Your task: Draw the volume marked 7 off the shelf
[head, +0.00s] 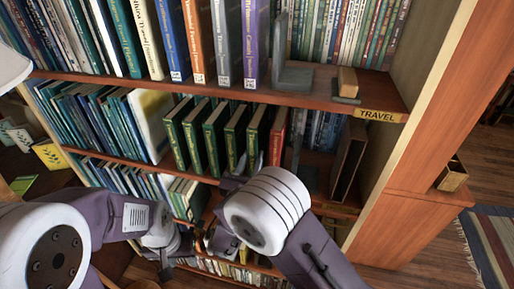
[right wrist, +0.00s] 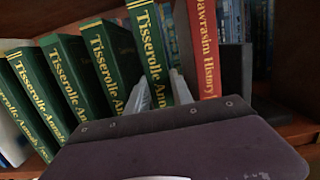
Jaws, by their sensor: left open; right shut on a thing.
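Several green volumes with gold spine titles stand on the middle shelf. The rightmost green volume (head: 257,130) is beside a red volume (head: 277,135). In the right wrist view my right gripper (right wrist: 160,90) is shut on this rightmost green volume (right wrist: 148,40), one finger on each side of its lower spine. The red volume (right wrist: 205,45) stands just right of the fingers. No number 7 is readable on any spine; the lower spine is hidden by my gripper. In the head view my left gripper (head: 168,262) is open and low, away from the green volumes, partly hidden by its wrist.
The upper shelf (head: 300,95) holds large volumes and a grey bookend (head: 290,65). A TRAVEL label (head: 377,115) is on its edge. A brown open-sided case (head: 347,160) stands right of the red volume. The bookcase side panel (head: 425,130) bounds the right.

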